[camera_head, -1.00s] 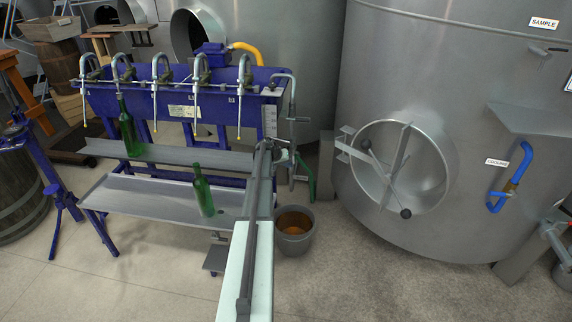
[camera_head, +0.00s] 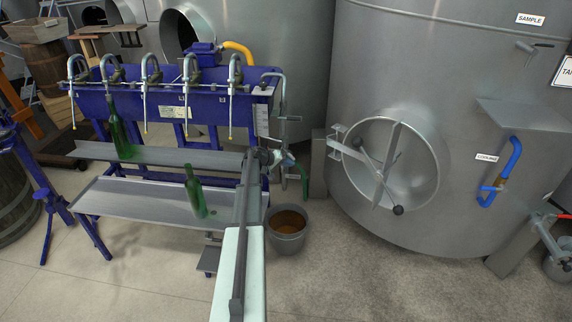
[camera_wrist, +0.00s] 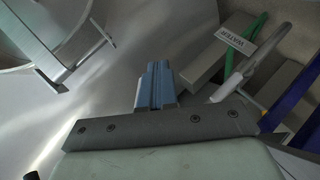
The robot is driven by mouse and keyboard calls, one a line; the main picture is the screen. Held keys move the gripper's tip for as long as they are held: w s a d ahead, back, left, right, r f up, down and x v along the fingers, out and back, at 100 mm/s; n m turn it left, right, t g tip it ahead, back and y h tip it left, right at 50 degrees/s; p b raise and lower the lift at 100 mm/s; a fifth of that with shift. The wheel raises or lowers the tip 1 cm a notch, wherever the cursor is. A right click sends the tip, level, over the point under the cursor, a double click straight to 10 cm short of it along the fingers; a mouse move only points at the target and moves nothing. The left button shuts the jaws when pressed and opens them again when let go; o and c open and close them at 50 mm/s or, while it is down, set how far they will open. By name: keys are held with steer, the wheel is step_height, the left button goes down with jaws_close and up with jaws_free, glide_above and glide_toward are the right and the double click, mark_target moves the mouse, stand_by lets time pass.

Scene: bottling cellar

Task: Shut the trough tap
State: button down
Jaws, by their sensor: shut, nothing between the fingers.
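A grey pipe (camera_head: 282,88) curves down at the right end of the blue trough (camera_head: 180,112). A small lever (camera_head: 291,118) sticks out sideways from it, roughly level; this looks like the trough tap, but its details are too small to read. My gripper (camera_head: 270,157) is shut and empty, below the lever and in front of the trough's right end. In the wrist view its fingers (camera_wrist: 157,84) are together and touch nothing visible. A pale rod (camera_wrist: 252,64) stands to their right there; I cannot tell whether it belongs to the tap.
Green bottles (camera_head: 196,190) stand on the shelves. A bucket (camera_head: 287,228) of brown liquid stands on the floor. A green hose (camera_head: 304,180) hangs right of my gripper, near a WATER sign (camera_wrist: 238,43). The steel tank (camera_head: 440,85) with its round hatch (camera_head: 425,165) is at right.

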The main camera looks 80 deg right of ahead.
steer(key=s+r+n+g, duration=0.1)
steer(key=g, duration=0.1)
steer(key=s+n+g+h, duration=0.1)
steer(key=g, duration=0.1)
steer(key=shift+s+r, duration=0.3)
steer(key=shift+r, duration=0.1)
steer(key=shift+s+r, duration=0.15)
steer(key=shift+r, duration=0.1)
steer(key=shift+s+r, duration=0.1)
stand_by(0.8)
step_height(320, 180, up, 10)
glide_above(294, 160)
steer(key=shift+s+a+r, duration=0.15)
steer(key=shift+s+a, duration=0.1)
steer(key=shift+a, duration=0.2)
stand_by(0.4)
